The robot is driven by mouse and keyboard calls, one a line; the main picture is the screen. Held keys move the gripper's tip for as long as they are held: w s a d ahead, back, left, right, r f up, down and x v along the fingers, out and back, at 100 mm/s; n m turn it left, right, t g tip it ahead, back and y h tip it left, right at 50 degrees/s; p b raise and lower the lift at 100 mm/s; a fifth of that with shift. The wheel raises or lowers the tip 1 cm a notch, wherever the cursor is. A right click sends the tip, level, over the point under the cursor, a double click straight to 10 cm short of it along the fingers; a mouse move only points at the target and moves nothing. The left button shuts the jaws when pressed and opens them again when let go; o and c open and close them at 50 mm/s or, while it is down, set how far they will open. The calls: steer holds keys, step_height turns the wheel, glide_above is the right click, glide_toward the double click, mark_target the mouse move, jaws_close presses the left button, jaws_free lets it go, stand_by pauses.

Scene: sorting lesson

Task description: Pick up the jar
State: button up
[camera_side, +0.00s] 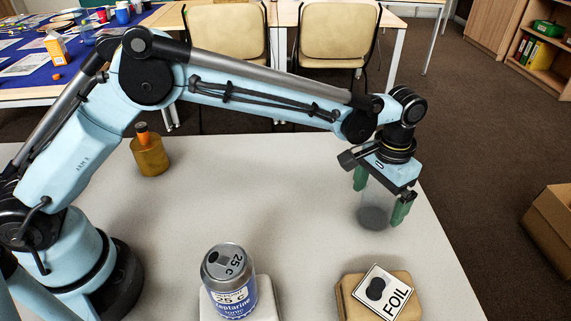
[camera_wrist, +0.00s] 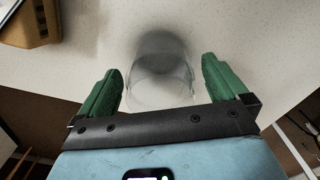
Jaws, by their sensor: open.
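The jar (camera_side: 375,205) looks clear and colourless, with a grey shade at its base. It stands on the pale table (camera_side: 290,195) near the right edge. In the wrist view the jar (camera_wrist: 160,88) shows as a faint see-through round shape in the middle. My gripper (camera_side: 382,194) points down over the jar with its green fingers apart, one on each side. In the wrist view my gripper (camera_wrist: 163,70) is open, with visible gaps between the fingers and the jar. The jar's outline is hard to make out.
A can (camera_side: 230,284) stands on a white pad at the front. A tan block (camera_side: 407,310) with a FOIL card (camera_side: 395,296) and black disc is at front right; the block (camera_wrist: 30,28) also shows in the wrist view. An amber bottle (camera_side: 151,160) stands behind. The table's middle is clear.

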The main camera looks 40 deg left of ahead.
steer(key=shift+c, duration=0.3)
steer(key=c, duration=1.1)
steer(key=shift+r, duration=0.1)
